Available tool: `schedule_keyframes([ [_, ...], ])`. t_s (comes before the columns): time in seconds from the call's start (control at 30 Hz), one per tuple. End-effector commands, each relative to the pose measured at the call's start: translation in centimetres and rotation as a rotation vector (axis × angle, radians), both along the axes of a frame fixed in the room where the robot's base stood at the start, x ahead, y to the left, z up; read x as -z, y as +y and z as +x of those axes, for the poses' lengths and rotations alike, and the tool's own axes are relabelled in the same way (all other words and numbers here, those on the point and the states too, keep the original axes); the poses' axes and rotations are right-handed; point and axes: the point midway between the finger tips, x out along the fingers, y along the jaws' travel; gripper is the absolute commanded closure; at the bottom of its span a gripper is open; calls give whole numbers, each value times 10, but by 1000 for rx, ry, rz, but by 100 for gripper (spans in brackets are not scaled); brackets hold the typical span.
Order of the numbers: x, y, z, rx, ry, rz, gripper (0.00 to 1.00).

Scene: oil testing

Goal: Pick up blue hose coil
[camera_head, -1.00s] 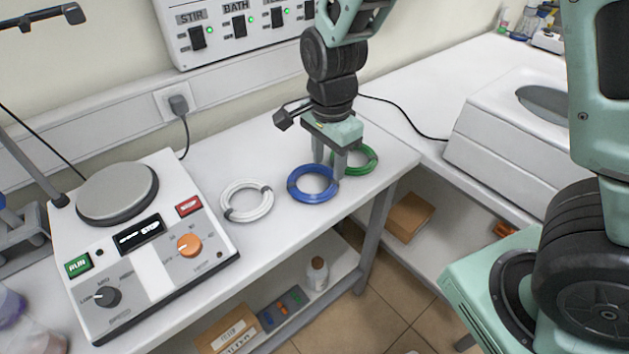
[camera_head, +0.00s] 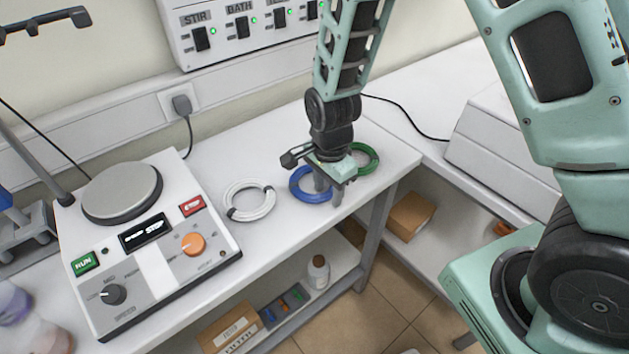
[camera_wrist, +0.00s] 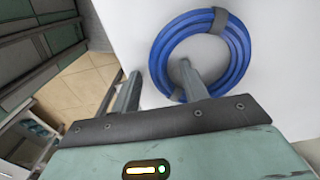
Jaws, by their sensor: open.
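The blue hose coil (camera_head: 303,190) lies flat on the white bench, between the white coil and the green coil. It fills the upper middle of the wrist view (camera_wrist: 159,63), with grey bands at its top and bottom. My gripper (camera_head: 328,192) is open and low over the coil's right side in the head view. In the wrist view, my gripper (camera_wrist: 157,82) has one fingertip inside the ring and the other outside it, near the bench edge. The near rim passes between the fingers. I cannot tell how far the fingertips are above the bench.
A white hose coil (camera_head: 249,214) lies left of the blue one, and a green coil (camera_head: 366,159) lies behind my gripper on the right. A hotplate device (camera_head: 150,240) stands at left. The bench's front edge is close to the blue coil. A shelf below holds a bottle (camera_head: 318,272).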

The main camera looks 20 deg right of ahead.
Motion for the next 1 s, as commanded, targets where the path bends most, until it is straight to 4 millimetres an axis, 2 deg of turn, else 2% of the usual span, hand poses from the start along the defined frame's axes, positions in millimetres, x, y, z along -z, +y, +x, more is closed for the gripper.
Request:
schedule_keyframes([
  [0.03, 0, 0, 0, 0, 0, 0, 56],
  [0.07, 0, 0, 0, 0, 0, 0, 61],
  [0.2, 0, 0, 0, 0, 0, 0, 100],
  [0.57, -4, 0, 1, -1, -2, 0, 100],
  [0.67, -15, 0, 1, -1, -4, 0, 100],
  [1.0, -79, 1, 1, -1, -5, 2, 100],
])
